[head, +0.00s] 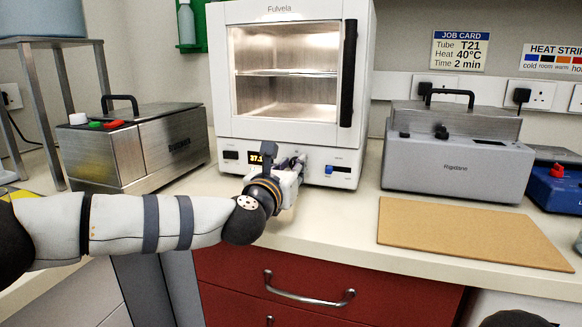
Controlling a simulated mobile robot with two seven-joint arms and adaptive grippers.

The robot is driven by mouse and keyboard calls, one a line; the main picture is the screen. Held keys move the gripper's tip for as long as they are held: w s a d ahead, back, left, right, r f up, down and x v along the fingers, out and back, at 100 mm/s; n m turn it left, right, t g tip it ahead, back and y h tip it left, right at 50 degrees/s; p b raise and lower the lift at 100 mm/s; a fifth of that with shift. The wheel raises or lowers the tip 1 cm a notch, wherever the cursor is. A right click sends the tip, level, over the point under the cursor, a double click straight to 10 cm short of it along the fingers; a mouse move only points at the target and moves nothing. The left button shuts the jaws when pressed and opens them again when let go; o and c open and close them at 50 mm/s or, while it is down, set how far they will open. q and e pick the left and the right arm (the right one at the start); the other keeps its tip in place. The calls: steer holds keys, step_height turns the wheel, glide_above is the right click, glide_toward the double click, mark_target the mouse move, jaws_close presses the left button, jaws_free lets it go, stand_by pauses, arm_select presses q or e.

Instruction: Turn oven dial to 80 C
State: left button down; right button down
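The white oven (226,125), marked Fulvela, stands at the back of the bench with its glass door shut and a black vertical handle at the right. Its front panel carries a small lit display (257,157) that seems to begin with 37, partly covered by my gripper. My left gripper (297,163) is up against the middle of this panel, right of the display. The oven dial is not clearly visible; the gripper covers that part of the panel. I cannot tell whether its fingers are open or closed on the dial. My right gripper is out of view.
A steel box with a handle (178,148) stands left of the oven. A grey Rigeland unit (455,165) stands to the right, behind a brown board (470,234). A blue device (555,188) is at the far right. A red drawer (230,270) lies below the bench edge.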

arm_select(q)
steer(key=shift+m, duration=0.4)
steer(key=shift+d+m, duration=0.1)
steer(key=shift+m, duration=1)
steer(key=m, duration=0.3)
steer(key=shift+m, duration=0.3)
steer(key=m+p, duration=0.1)
steer(key=m, duration=0.5)
steer(key=shift+s+d, duration=0.1)
steer(key=shift+d, duration=0.05)
steer(key=m, duration=0.5)
steer(key=shift+f+m+p, duration=0.1)
steer(key=shift+m+p, duration=0.3)
steer(key=m+p, duration=0.1)
steer(key=m, duration=0.4)
steer(key=shift+f, duration=0.15)
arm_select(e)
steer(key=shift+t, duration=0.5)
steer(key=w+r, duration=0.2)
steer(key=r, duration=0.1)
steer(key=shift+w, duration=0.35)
arm_select(q)
steer(key=shift+m, duration=0.3)
